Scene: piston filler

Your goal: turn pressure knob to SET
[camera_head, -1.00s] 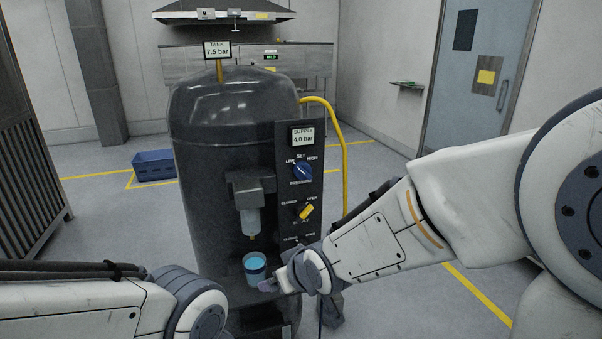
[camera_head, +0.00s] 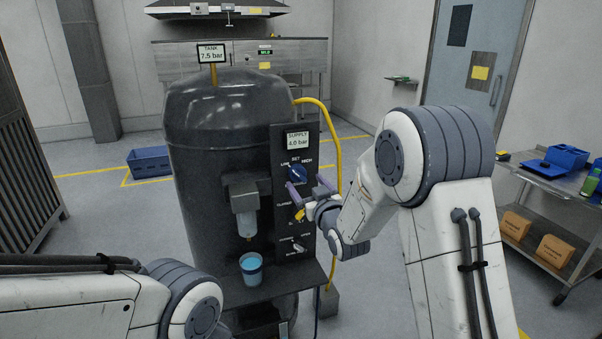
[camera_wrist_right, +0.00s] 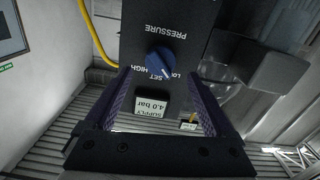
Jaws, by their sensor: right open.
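The blue pressure knob (camera_head: 297,174) sits high on the black control panel (camera_head: 309,133), under the SUPPLY display (camera_head: 298,141), which reads 4.0 bar. In the right wrist view, upside down, the knob (camera_wrist_right: 160,62) has its white pointer mark towards LOW, off to one side of SET. My right gripper (camera_head: 307,188) is open in front of the panel, just below the knob in the head view. In the wrist view its purple fingers (camera_wrist_right: 162,82) stand apart on either side of the knob, with nothing between them touching. My left gripper is out of view.
A yellow valve knob (camera_head: 299,214), partly hidden by my gripper, and a lower switch (camera_head: 299,247) are on the same panel. A blue cup (camera_head: 251,275) stands on the shelf under the nozzle. A yellow hose (camera_head: 338,135) curves down behind the panel's right side.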

